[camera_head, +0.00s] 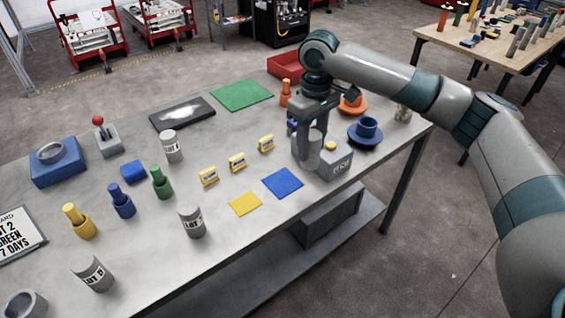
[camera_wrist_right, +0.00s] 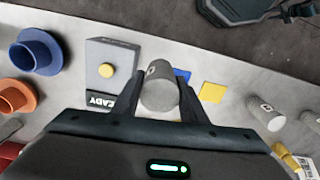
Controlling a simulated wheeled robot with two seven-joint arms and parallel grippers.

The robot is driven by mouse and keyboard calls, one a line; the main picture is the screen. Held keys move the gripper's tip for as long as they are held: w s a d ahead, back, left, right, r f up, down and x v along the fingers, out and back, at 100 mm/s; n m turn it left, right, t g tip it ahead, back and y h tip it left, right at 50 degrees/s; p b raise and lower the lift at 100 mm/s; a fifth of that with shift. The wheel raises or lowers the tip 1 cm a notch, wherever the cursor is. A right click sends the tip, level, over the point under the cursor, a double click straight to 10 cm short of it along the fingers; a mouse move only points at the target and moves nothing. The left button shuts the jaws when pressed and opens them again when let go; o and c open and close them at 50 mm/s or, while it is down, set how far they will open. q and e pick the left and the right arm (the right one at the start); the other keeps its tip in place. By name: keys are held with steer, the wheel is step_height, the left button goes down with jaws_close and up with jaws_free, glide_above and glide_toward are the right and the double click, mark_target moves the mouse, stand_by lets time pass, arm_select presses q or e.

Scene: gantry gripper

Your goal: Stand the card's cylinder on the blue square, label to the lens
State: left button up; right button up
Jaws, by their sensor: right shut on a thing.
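My right gripper (camera_head: 310,136) is shut on a grey cylinder (camera_head: 309,153), left of the grey box with a yellow button. The right wrist view shows this cylinder (camera_wrist_right: 160,95) between the fingers, with a dark mark on its side; its full label is hidden. I cannot tell whether it touches the table. The blue square (camera_head: 283,183) lies flat and bare, in front of and left of the held cylinder. The card (camera_head: 15,236) at the left edge is partly cut off; "2", "REEN" and "7 DAYS" are readable. My left gripper is not in view.
Labelled cylinders stand at the back (camera_head: 172,147), centre (camera_head: 191,222) and front left (camera_head: 93,272). The button box (camera_head: 336,165) is close beside my right gripper. A yellow square (camera_head: 245,204) lies left of the blue one. A blue flanged cup (camera_head: 366,132) stands to the right.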

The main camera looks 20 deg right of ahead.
steer(key=w+a+f+p, duration=0.2)
steer(key=w+a+f, duration=0.1)
steer(key=a, duration=0.3)
steer(key=shift+w+a+f, duration=0.15)
steer(key=shift+w+f, duration=0.25)
steer(key=shift+f, duration=0.25)
steer(key=shift+f+p, duration=0.9)
steer(key=shift+f, duration=1.05)
steer(key=o, duration=1.4)
steer(key=shift+f, duration=0.15)
steer(key=shift+s, duration=0.1)
